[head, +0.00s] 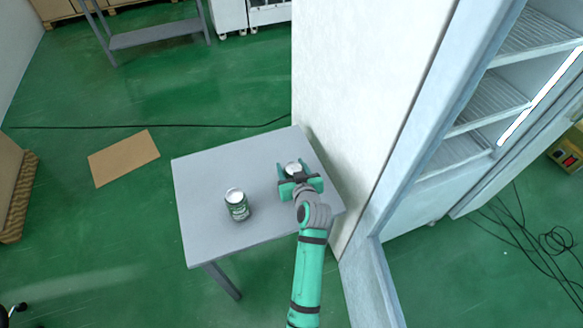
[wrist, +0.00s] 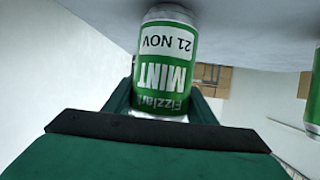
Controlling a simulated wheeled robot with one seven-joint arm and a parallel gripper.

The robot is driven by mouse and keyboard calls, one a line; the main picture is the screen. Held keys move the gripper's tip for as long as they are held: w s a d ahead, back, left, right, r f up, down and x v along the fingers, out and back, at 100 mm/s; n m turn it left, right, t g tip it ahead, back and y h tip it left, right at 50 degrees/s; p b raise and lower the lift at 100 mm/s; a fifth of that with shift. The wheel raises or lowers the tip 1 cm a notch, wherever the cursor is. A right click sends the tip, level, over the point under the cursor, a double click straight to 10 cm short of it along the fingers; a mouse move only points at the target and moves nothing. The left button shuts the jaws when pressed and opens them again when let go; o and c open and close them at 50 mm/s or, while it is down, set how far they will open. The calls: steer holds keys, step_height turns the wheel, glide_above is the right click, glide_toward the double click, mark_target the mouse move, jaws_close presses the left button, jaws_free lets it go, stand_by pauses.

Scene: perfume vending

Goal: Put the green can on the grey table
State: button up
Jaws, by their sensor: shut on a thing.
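My gripper (head: 300,186) is over the right part of the grey table (head: 205,178), shut on a green can. Only the can's pale top (head: 293,168) shows clearly between the fingers in the head view. A second green can (head: 237,205) stands upright on the table to the left, apart from my gripper. Its edge shows in the wrist view (wrist: 312,95).
A white cabinet (head: 365,80) with open shelves (head: 490,100) stands close to the table's right side. A cardboard sheet (head: 123,158) and a black cable (head: 150,126) lie on the green floor. The table's back left part is clear.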

steer(key=shift+f, duration=0.1)
steer(key=shift+f, duration=0.15)
steer(key=o, duration=1.4)
steer(key=shift+c, duration=0.2)
steer(key=shift+d, duration=0.1)
